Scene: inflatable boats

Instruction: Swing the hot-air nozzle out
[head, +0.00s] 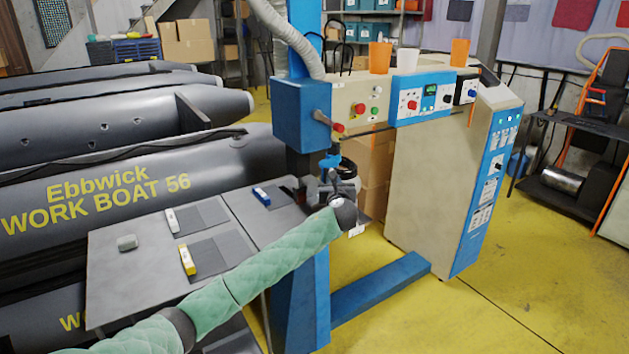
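The hot-air welding machine has a blue column, a blue box (301,108) fed by a grey hose (288,38), and a beige head (347,97). A red-tipped lever (329,121) sticks out at the box's side. Below the head is a small blue part (331,162) among dark parts; I cannot tell for certain whether this is the nozzle. My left arm, in a green quilted sleeve, reaches in from the lower left. Its dark gripper (328,178) is at or just below that blue part. The fingertips are too small and overlapped to tell contact or opening. My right gripper is out of view.
A grey worktable (130,270) with small yellow, white and blue tools stands left of the column. Grey inflatable boats (100,190) lie behind it. A beige and blue cabinet (440,180) stands right. A blue foot beam (380,290) crosses the yellow floor, which is clear at lower right.

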